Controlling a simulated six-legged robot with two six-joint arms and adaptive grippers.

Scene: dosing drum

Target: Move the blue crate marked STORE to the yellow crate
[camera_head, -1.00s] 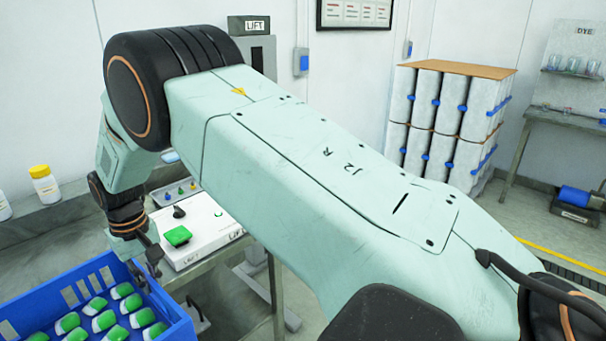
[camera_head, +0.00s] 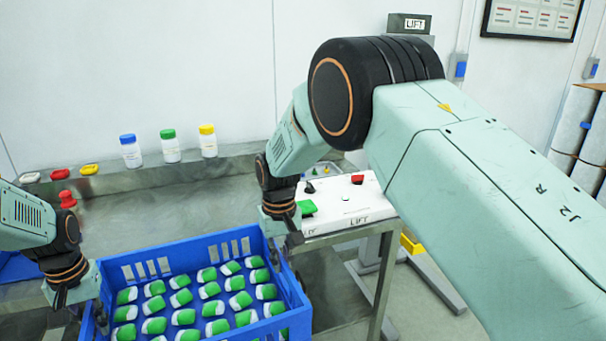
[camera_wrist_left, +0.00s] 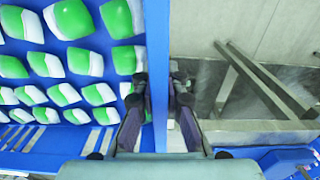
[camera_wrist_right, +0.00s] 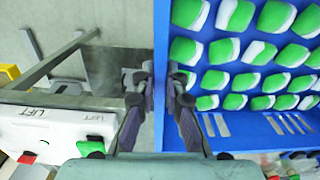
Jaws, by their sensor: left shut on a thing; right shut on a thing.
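The blue crate (camera_head: 200,249) holds rows of green-and-white packs and is low in the head view. No STORE mark is readable on it. My left gripper (camera_head: 97,312) is shut on its left wall; the left wrist view shows that wall (camera_wrist_left: 160,40) between the fingers. My right gripper (camera_head: 295,255) is shut on the opposite wall, which also shows in the right wrist view (camera_wrist_right: 161,35). The crate looks about level between both arms; whether it rests on anything is hidden. A small yellow piece (camera_head: 412,243) shows under the LIFT stand; I cannot tell whether it is the yellow crate.
A steel bench (camera_head: 110,215) runs behind the crate. It bears a blue-capped bottle (camera_head: 131,151), a green-capped bottle (camera_head: 170,146), a yellow-capped bottle (camera_head: 208,141) and small coloured items at left. The white LIFT panel (camera_head: 345,207) stands close beside the crate's right side.

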